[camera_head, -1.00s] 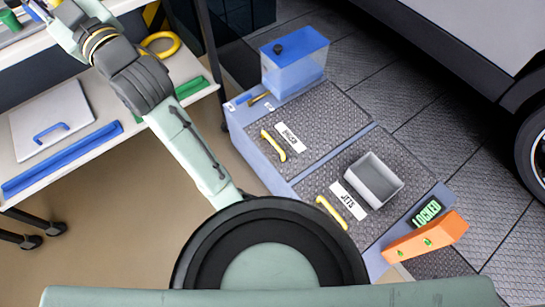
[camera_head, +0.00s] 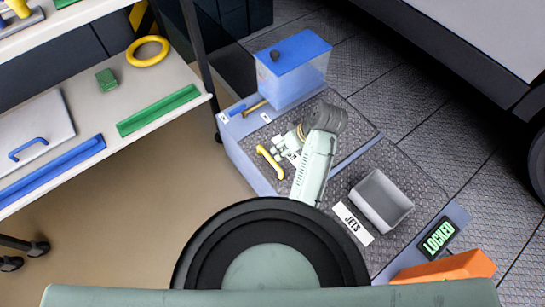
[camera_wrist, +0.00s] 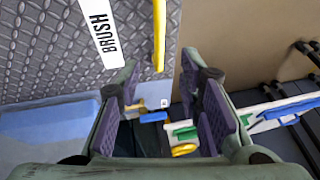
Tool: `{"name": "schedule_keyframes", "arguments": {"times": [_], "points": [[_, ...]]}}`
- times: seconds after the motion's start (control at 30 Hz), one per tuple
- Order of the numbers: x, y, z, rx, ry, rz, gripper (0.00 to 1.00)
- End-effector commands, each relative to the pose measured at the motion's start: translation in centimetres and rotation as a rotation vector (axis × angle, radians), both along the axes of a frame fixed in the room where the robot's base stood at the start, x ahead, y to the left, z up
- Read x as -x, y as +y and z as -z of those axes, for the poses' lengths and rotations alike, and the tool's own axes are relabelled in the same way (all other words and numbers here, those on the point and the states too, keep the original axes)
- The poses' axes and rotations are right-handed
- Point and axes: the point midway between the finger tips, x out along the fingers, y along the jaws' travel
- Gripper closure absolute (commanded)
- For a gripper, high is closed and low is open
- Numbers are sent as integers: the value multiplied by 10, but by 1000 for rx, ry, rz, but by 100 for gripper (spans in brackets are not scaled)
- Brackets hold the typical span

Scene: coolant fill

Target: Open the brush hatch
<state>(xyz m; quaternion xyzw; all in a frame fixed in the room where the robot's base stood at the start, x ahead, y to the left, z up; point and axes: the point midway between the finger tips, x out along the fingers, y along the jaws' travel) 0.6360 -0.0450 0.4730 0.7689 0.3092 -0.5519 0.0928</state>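The brush hatch (camera_head: 352,118) is a dark patterned panel on the blue unit and looks closed. Its yellow bar handle (camera_head: 270,162) lies along the near left edge, just left of my gripper (camera_head: 284,147). In the wrist view the yellow handle (camera_wrist: 159,32) runs in from the top, beside the white BRUSH label (camera_wrist: 100,32). My gripper (camera_wrist: 163,82) is open there with nothing between its fingers; the handle's end shows just beyond the gap.
A clear blue-lidded tank (camera_head: 292,70) stands behind the hatch. The JETS hatch (camera_head: 410,150) carries a grey bin (camera_head: 382,200); its label (camera_head: 352,222) is nearby. A LOCKED sign (camera_head: 438,238) and an orange block (camera_head: 445,268) sit right. A shelf (camera_head: 165,80) stands left.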

Motion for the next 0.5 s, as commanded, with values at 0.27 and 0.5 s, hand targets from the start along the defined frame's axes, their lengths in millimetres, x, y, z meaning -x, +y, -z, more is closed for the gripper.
{"name": "schedule_keyframes", "arguments": {"times": [0.27, 0.5], "points": [[-10, 21, 48, 0, 1, -1, 67], [-19, 33, 79, 2, -1, 0, 67]]}}
